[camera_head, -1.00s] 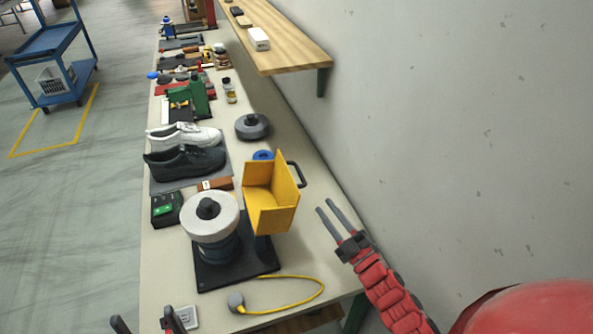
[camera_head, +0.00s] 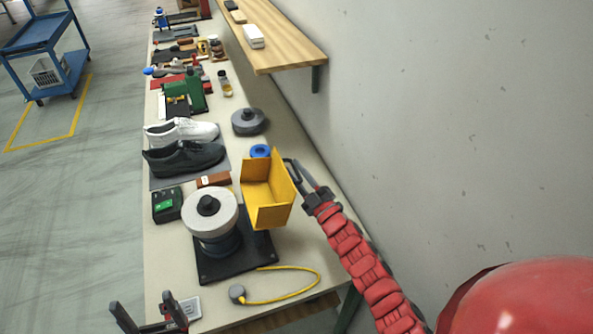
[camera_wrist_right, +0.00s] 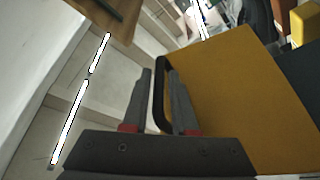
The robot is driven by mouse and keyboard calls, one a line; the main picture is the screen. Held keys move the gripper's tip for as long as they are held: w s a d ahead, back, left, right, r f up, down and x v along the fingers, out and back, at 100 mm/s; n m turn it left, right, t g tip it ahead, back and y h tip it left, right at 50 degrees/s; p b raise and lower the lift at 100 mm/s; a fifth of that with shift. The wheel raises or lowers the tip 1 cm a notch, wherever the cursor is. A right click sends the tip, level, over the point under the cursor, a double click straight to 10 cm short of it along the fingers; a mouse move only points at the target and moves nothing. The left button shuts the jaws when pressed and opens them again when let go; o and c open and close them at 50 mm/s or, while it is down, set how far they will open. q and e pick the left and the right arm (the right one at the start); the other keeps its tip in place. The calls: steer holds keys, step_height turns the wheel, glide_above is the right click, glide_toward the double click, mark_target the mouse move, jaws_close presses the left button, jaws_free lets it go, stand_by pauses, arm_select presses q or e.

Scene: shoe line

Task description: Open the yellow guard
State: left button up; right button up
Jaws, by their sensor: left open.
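The yellow guard (camera_head: 266,205) stands over the right side of the grinder on the bench, beside the pale round wheel (camera_head: 210,214). In the right wrist view its flat yellow panel (camera_wrist_right: 235,105) fills the right side. The guard's black handle (camera_wrist_right: 160,95) stands between the two fingers of my right gripper (camera_wrist_right: 158,100), which look apart, with the right finger between handle and panel. In the head view my right gripper (camera_head: 307,178) is at the handle. My left gripper (camera_head: 148,312) is open and empty at the near end of the bench.
A yellow cable (camera_head: 300,270) lies at the near side of the grinder's base plate (camera_head: 222,268). A green-black box (camera_head: 167,205), shoes (camera_head: 185,157) and a grey disc (camera_head: 249,121) stand on the bench. A wall and wooden shelf (camera_head: 285,45) bound the right.

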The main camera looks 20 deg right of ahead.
jaws_close()
stand_by(1.2)
